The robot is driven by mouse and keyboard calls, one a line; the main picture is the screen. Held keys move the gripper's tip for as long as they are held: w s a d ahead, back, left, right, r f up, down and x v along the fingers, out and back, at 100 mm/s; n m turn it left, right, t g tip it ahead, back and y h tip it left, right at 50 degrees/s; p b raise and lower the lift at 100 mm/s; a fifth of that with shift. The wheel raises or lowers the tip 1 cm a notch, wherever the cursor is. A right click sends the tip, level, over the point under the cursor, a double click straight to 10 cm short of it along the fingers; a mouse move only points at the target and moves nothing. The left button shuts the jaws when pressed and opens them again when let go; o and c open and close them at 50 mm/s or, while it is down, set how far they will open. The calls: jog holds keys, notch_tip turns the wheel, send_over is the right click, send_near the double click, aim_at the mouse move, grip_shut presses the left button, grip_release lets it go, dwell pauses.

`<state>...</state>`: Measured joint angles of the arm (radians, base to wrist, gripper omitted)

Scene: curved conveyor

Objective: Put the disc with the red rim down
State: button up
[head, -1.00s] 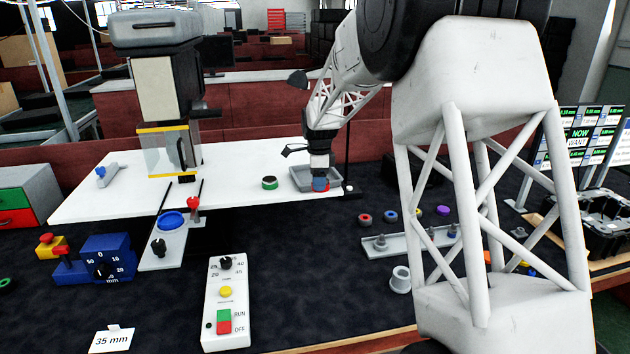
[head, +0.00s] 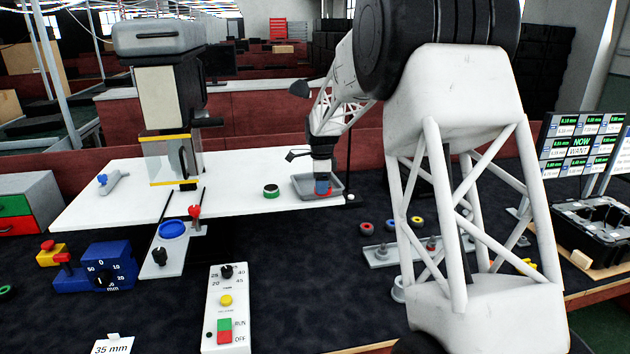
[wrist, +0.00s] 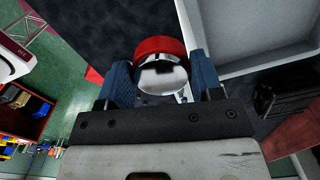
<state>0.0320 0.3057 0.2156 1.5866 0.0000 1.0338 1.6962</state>
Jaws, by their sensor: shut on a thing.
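My gripper (head: 322,188) is at the grey tray (head: 299,191), towards its right part. Its blue fingers are shut on the disc with the red rim (wrist: 160,47), seen between them in the wrist view. The disc has a shiny, mirror-like face. In the head view the fingers hide most of the disc. In the wrist view the pale tray wall (wrist: 226,38) is close by on the right. I cannot tell whether the disc touches the tray.
A green-rimmed disc (head: 271,191) lies on the white table (head: 235,200) left of the tray. Several coloured rings, including a red one (head: 366,228), lie on the dark mat. A thin dark post (head: 348,160) stands right of the tray. A control box (head: 226,305) is in front.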

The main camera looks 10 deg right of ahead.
jog(key=w, duration=0.8)
jog(key=w+f, duration=0.1)
jog(key=w, duration=0.3)
jog(key=shift+w+d, duration=0.2)
jog(key=shift+f, duration=1.8)
jog(key=shift+f, duration=0.15)
jog(key=o, duration=1)
notch_tip(320, 180, up, 12)
jog(key=shift+r, duration=0.15)
